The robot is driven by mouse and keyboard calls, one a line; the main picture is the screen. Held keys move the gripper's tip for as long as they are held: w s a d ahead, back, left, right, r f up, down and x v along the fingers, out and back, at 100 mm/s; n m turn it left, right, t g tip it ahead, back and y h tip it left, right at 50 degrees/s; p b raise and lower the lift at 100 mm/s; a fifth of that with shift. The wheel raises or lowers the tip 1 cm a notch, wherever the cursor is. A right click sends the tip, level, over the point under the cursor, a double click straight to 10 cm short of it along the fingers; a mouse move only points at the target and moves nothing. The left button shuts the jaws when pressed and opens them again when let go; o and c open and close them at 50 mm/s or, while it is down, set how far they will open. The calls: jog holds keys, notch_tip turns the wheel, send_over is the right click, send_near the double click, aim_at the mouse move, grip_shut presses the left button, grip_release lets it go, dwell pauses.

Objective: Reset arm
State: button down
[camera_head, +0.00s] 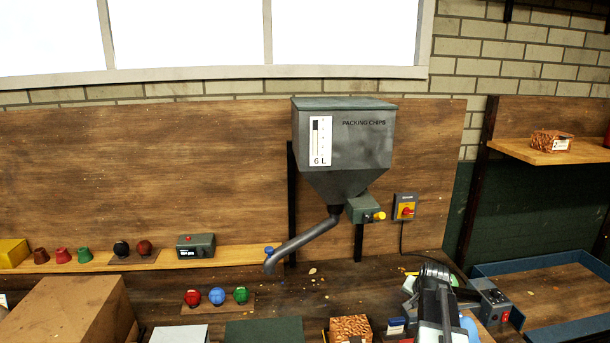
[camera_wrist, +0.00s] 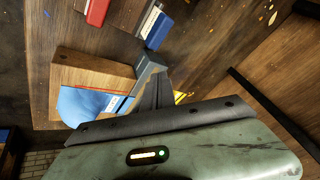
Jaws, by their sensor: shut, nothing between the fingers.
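My gripper (camera_head: 436,268) is at the lower right of the head view, raised over the right part of the bench. In the wrist view its narrow dark fingers (camera_wrist: 150,68) are together, with nothing between them. A wooden block or board (camera_wrist: 85,75) and a rounded blue thing (camera_wrist: 85,105) lie beyond the fingers; I cannot tell whether anything touches them. A red ball (camera_head: 192,297), a blue ball (camera_head: 217,295) and a green ball (camera_head: 240,294) sit in a row on a small board on the bench, well left of my gripper.
A grey packing-chips hopper (camera_head: 345,140) with a bent spout (camera_head: 300,243) hangs over the middle. A cardboard box (camera_head: 75,310) stands front left. A blue-rimmed tray (camera_head: 530,262) is at right. Two dark balls (camera_head: 121,249) (camera_head: 144,247) sit on the back ledge.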

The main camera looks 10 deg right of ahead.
jog(key=w+a+n, duration=0.1)
jog(key=a, duration=0.4)
jog(key=w+a+f+n+y, duration=0.1)
jog(key=a, duration=0.4)
jog(key=a+n, duration=0.1)
jog(key=a, duration=0.5)
jog(key=shift+w+f, duration=0.3)
jog(key=shift+w, duration=0.1)
jog(key=s+a+f+n+g+y+b, duration=0.1)
jog(key=a+n, duration=0.1)
jog(key=a, duration=0.5)
jog(key=s+a+f+n+g, duration=0.1)
jog(key=a, duration=0.6)
jog(key=s+a+f+n+g, duration=0.1)
jog(key=s+a+n+g, duration=0.2)
jog(key=s+a, duration=0.4)
jog(key=s+n, duration=0.1)
jog(key=s, duration=0.3)
jog(key=shift+a+n+g, duration=0.25)
jog(key=shift+n+g, duration=0.05)
